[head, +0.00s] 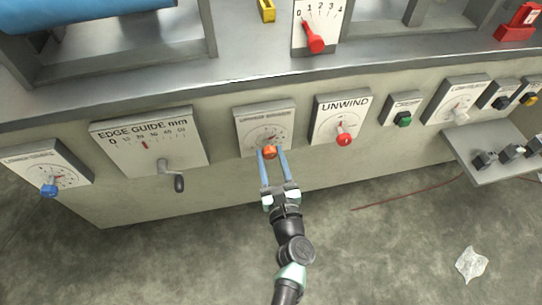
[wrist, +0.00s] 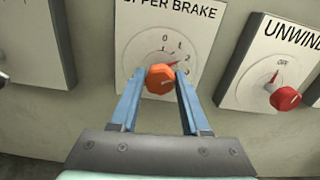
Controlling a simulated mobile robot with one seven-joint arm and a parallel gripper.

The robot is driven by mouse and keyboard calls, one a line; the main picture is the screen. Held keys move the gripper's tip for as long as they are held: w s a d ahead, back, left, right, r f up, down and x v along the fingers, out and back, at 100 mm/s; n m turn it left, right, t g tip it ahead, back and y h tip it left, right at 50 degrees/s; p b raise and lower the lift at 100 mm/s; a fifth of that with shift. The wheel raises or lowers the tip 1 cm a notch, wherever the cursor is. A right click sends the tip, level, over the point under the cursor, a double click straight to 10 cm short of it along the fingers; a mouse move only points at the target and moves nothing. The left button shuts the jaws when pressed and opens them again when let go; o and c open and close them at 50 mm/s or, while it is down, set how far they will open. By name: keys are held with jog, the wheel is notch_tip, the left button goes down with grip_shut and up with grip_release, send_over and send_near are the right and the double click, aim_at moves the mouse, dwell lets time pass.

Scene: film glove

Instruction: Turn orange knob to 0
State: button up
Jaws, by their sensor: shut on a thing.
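The orange knob (wrist: 160,78) sits on a white dial plate (wrist: 195,30) whose label ends in "PPER BRAKE" in the wrist view. Its scale shows 0, 1 and 2, and a red pointer tip shows near the 2. The knob also shows in the head view (head: 269,152) on the middle plate of the machine's front. My gripper (wrist: 160,82) reaches up to it from below, with one blue finger on each side of the knob, shut on it. The lower part of the dial is hidden behind the knob and fingers.
The UNWIND plate with a red knob (head: 343,139) is close on the right. The EDGE GUIDE plate (head: 150,140) with its crank (head: 178,182) is on the left. A blue knob (head: 49,190) is at far left. A grey shelf (head: 480,170) juts out at right. The floor in front is mostly clear.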

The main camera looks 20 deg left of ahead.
grip_shut()
jog(key=shift+n+b, duration=0.3)
jog(key=shift+f+n+b, duration=0.2)
jog(key=shift+n+b, duration=0.5)
jog(key=shift+n, duration=0.2)
jog(key=n+b, duration=0.2)
jog(key=n, duration=0.1)
jog(key=shift+n, duration=0.3)
jog(key=n+b, duration=0.2)
jog(key=n, duration=0.1)
jog(key=shift+s+b, duration=0.1)
jog(key=shift+b, duration=0.25)
jog(key=shift+n+b, duration=0.8)
jog(key=shift+n, duration=0.7)
